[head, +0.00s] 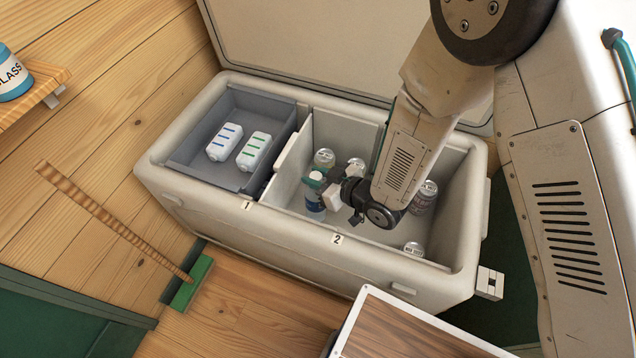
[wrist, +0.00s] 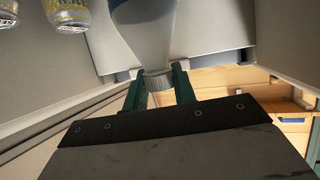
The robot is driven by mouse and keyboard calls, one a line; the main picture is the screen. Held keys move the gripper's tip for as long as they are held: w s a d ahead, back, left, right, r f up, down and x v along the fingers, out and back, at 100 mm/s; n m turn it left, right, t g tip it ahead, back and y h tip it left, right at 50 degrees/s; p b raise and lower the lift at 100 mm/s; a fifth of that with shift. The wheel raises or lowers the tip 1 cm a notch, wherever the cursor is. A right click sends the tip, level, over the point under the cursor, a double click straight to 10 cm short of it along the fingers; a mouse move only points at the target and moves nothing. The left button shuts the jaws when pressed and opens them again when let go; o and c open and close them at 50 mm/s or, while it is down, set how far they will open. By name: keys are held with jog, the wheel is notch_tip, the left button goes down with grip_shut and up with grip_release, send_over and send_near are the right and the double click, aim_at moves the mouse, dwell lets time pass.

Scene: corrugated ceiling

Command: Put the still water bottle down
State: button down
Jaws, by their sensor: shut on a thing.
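The still water bottle (head: 315,204), clear with a blue label, is upright inside the right compartment of the white cooler, marked 2. My gripper (head: 319,179) is shut on its top, with green fingers on either side. In the wrist view, my gripper (wrist: 159,88) holds the bottle (wrist: 148,35) at the cap end, and the bottle's body runs out of the top of the picture. I cannot tell whether its base touches the compartment floor.
Several cans stand in the same compartment: one behind the bottle (head: 324,158), one at the right (head: 425,196), one near the front wall (head: 412,249). A divider (head: 287,165) separates a grey tray (head: 188,170) with two white cartons. The cooler lid (head: 300,40) is open.

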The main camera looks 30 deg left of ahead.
jog(key=shift+f, duration=1.5)
jog(key=c, duration=1.1)
grip_release()
jog(key=shift+c, duration=0.2)
jog(key=shift+d, duration=0.2)
jog(key=v, duration=1.1)
jog(key=shift+d+r, duration=0.25)
